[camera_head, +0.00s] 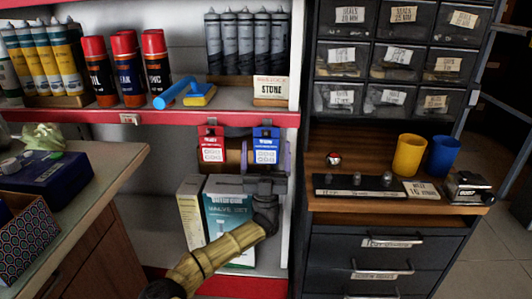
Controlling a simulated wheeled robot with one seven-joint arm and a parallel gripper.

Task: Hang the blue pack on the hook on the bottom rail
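The blue pack (266,146) is a blue and white card pack. It appears upright against the red rail (160,117) along the shelf's front edge, right of a red pack (212,145). Its top overlaps the rail; the hook behind it is hidden, so I cannot tell whether it hangs there. My dark gripper (266,180) is just below the blue pack, in front of the lower shelf space. Its fingertips are hard to make out against the dark background. I cannot tell whether they touch the pack.
Boxes, one marked valve set (228,225), stand behind my gripper. Spray cans (127,70), tubes and a blue-handled tool (180,92) sit on the shelf above. At right, a workbench (325,145) holds yellow (409,155) and blue (443,156) cups. A counter (105,160) stands left.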

